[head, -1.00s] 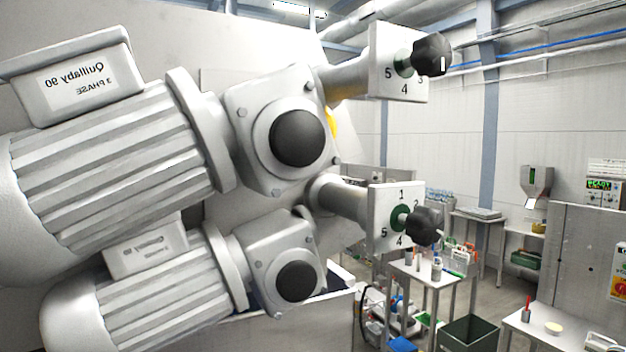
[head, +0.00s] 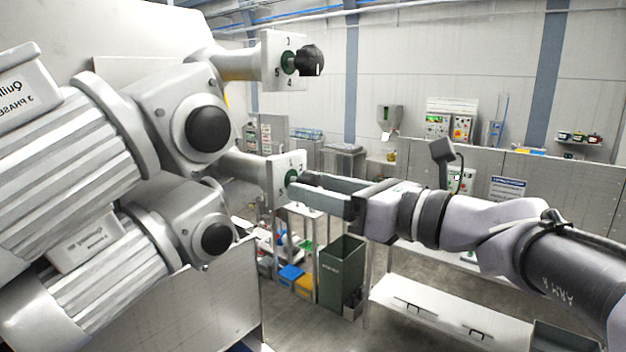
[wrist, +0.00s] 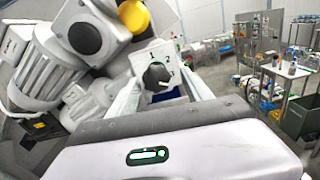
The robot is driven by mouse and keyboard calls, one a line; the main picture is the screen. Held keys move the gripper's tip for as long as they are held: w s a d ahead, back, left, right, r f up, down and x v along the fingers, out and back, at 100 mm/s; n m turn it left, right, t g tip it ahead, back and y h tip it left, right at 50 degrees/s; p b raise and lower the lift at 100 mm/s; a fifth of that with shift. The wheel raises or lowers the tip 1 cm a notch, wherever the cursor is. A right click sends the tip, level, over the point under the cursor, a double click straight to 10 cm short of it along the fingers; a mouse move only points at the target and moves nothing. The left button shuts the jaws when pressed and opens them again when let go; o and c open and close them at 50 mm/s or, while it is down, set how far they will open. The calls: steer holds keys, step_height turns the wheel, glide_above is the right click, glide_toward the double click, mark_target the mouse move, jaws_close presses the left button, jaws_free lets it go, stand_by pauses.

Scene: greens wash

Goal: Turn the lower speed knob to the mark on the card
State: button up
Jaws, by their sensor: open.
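The lower speed knob (wrist: 156,76) is black and sits on a white numbered plate (wrist: 146,55), with 1 and 2 readable in the wrist view. In the head view the lower plate (head: 279,180) shows, with the knob mostly hidden behind my gripper. My gripper (head: 308,190) reaches in from the right, its fingers around or close beside the knob. In the wrist view one finger lies to each side of the knob, apart from each other. I cannot tell whether they touch it. I cannot make out the card with the mark for certain.
The upper knob (head: 310,60) stands above on its own plate. Two large grey motors (head: 70,150) fill the left. A dark green bin (head: 341,272) and a low white bench (head: 430,300) stand below and behind my arm. The floor between them is partly open.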

steer(key=shift+w+a, duration=0.25)
steer(key=shift+a, duration=0.15)
steer(key=shift+s+a, duration=0.15)
steer(key=shift+a, duration=0.1)
steer(key=shift+d, duration=0.1)
steer(key=c, duration=0.5)
jaws_close()
steer(key=shift+n+b, duration=0.3)
steer(key=shift+b, duration=0.1)
